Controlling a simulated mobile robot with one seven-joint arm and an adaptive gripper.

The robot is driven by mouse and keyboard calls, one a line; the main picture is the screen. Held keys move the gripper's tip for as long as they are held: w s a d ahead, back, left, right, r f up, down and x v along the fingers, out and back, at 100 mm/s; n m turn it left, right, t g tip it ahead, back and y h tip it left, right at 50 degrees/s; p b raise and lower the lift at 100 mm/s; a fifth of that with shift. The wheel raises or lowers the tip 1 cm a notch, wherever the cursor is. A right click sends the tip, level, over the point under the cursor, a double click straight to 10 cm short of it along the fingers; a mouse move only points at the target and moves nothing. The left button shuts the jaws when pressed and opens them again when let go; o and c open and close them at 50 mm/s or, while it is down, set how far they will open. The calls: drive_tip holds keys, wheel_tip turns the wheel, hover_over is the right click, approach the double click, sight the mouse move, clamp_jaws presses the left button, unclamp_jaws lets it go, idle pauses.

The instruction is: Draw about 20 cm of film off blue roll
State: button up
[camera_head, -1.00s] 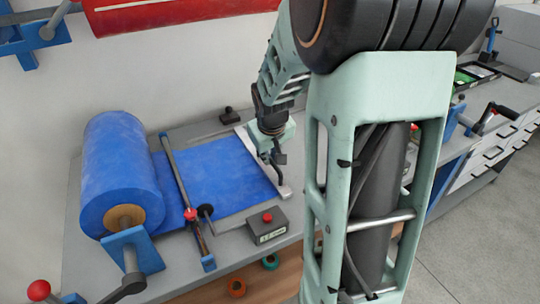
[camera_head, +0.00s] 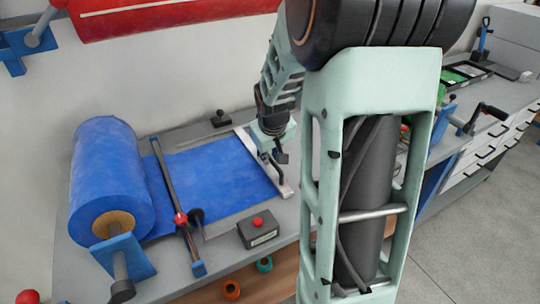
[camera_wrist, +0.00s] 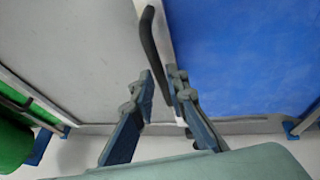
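The blue roll (camera_head: 108,175) sits on its holder at the left of the bench. Its blue film (camera_head: 215,170) lies flat to the right, passing under a dark cross bar (camera_head: 170,190) with a red knob. The film's free end is at a pale metal bar (camera_head: 257,158), with a dark handle. My gripper (camera_head: 275,150) is at that bar.
A grey box with a red button (camera_head: 258,230) stands on the bench in front of the film. A red roll (camera_head: 165,15) hangs at upper left. A green roll (camera_wrist: 12,145) shows in the wrist view. Grey bench surface is bare beyond the pale bar.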

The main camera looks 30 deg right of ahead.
drive_tip(key=shift+o, duration=1.2)
drive_tip(key=shift+a+r, duration=0.1)
drive_tip(key=v, duration=0.7)
drive_tip(key=shift+r, duration=0.2)
